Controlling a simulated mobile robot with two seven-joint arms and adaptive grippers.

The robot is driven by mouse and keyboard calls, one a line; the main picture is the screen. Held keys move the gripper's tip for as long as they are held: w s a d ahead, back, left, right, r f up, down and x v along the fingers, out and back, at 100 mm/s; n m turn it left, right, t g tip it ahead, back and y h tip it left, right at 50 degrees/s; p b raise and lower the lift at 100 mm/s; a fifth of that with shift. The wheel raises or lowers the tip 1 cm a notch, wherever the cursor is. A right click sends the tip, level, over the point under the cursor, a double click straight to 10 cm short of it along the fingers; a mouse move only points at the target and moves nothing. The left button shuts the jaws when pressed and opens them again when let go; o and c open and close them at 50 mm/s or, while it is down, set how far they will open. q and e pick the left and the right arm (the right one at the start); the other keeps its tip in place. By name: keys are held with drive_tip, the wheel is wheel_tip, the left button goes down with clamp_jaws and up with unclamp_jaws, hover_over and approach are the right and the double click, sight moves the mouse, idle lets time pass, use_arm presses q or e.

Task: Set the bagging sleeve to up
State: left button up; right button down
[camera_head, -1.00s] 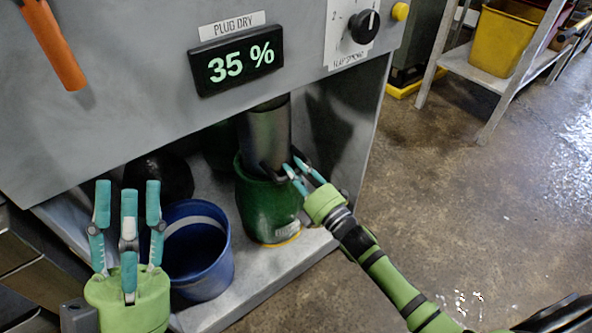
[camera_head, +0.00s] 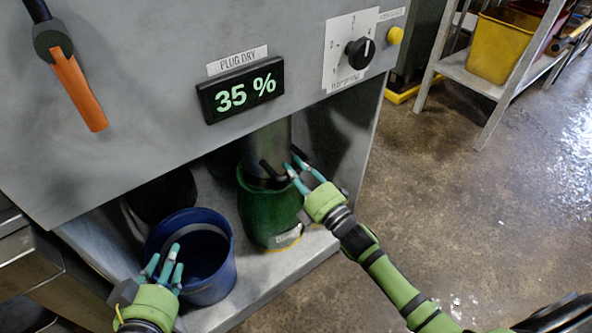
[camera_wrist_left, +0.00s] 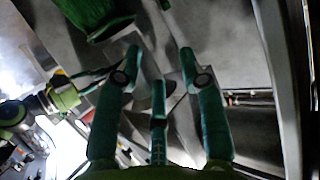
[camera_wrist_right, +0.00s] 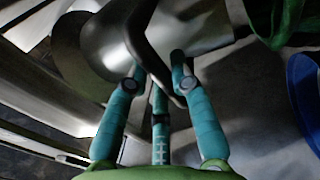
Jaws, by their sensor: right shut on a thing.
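The bagging sleeve appears to be the grey metal tube (camera_head: 267,145) hanging under the machine body. Its lower end meets the mouth of a green container (camera_head: 268,215); how far it reaches inside is hidden. A black curved handle (camera_wrist_right: 150,45) stands off the tube in the right wrist view. My right gripper (camera_head: 300,168) is shut on this handle, to the right of the tube. My left gripper (camera_head: 168,258) is open and empty, beside the blue bucket's near left side. Its spread fingers show in the left wrist view (camera_wrist_left: 160,70).
The blue bucket (camera_head: 222,280) stands left of the green container on the grey base shelf (camera_head: 300,252). Above are the 35 % display (camera_head: 240,90), a dial (camera_head: 360,53) and an orange-handled lever (camera_head: 80,92). Wet floor (camera_head: 460,190) on the right is clear.

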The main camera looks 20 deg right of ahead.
wheel_tip(320, 180, up, 4)
drive_tip(key=shift+w+d+f+p, duration=0.1)
drive_tip(key=shift+f+p, duration=0.1)
drive_tip(key=shift+p, duration=0.9)
wheel_tip(320, 180, up, 3)
drive_tip(key=p, duration=0.3)
use_arm(q)
drive_tip(key=s+a+f+g+y+p, duration=0.1)
drive_tip(key=s+a+f+g, duration=0.1)
drive_tip(key=s+f, duration=0.3)
drive_tip(key=s+a+f+g+y+p, duration=0.1)
drive_tip(key=s+f+g, duration=0.4)
drive_tip(key=f, duration=0.7)
drive_tip(key=s+a+f+n+g+y+p, duration=0.1)
drive_tip(key=s+a+f+g, duration=0.2)
drive_tip(key=f, duration=0.6)
drive_tip(key=shift+s+a+g+p, duration=0.25)
drive_tip(key=shift+s+g, duration=0.35)
drive_tip(key=shift+s, duration=0.6)
use_arm(e)
wheel_tip(320, 180, up, 4)
drive_tip(key=shift+r, duration=0.1)
drive_tip(key=c, duration=1)
unclamp_jaws()
drive_tip(key=shift+c, duration=0.2)
drive_tip(key=shift+f, duration=0.2)
drive_tip(key=shift+f, duration=0.1)
